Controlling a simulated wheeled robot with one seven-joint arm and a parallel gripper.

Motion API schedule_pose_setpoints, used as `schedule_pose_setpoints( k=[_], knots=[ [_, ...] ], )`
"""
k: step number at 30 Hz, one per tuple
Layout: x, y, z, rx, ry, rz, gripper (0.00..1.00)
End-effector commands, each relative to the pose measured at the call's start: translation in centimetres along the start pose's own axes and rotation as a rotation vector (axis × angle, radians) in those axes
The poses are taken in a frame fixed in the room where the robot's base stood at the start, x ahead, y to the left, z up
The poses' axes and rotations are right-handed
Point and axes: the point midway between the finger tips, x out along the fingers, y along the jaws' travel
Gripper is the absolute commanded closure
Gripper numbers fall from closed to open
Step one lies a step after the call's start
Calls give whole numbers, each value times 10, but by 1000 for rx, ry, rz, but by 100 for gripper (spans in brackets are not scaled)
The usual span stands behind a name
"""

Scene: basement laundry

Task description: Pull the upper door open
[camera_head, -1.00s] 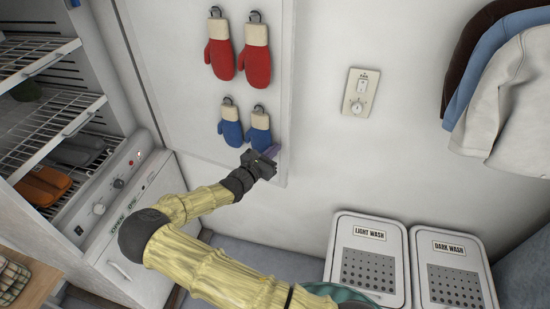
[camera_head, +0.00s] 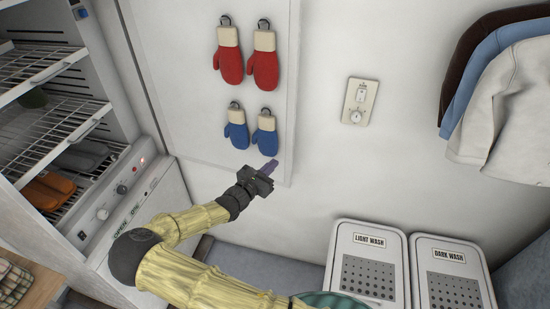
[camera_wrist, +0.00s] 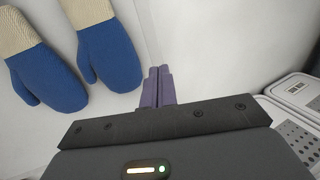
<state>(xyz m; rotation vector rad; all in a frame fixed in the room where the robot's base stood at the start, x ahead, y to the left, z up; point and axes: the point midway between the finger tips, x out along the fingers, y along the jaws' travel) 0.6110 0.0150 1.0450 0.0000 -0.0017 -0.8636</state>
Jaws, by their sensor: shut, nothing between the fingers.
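The white upper door (camera_head: 185,95) of the drying cabinet appears to stand wide open, its inner face toward me. Red mittens (camera_head: 247,68) and blue mittens (camera_head: 250,137) hang on it from hooks. My gripper (camera_head: 272,164) is shut and empty, at the door's lower right part, just below the blue mittens. In the wrist view my gripper's purple fingers (camera_wrist: 157,84) lie together, right of the blue mittens (camera_wrist: 108,55), with the pale door behind. Whether the fingertips touch the door cannot be told. No handle shows.
The cabinet's wire racks (camera_head: 60,150) with shoes are exposed at left, above a control panel (camera_head: 110,200). A wall switch (camera_head: 358,101), hanging garments (camera_head: 505,105) and light (camera_head: 366,262) and dark wash bins (camera_head: 452,275) are at right. Bare wall lies between.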

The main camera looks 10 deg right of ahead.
Motion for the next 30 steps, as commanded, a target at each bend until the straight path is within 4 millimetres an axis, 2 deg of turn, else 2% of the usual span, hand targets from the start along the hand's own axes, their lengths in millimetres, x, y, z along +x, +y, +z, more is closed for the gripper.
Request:
schedule_pose_setpoints(
  k=[1,6,12,16,30],
  knots=[
    [-12,-3,-5,0,2,2,100],
    [-42,-15,-5,1,2,-4,100],
    [-70,-25,-4,2,1,-6,100],
    [-77,-28,-2,0,1,-8,100],
    [-82,-25,-2,0,1,2,100]
  ],
)
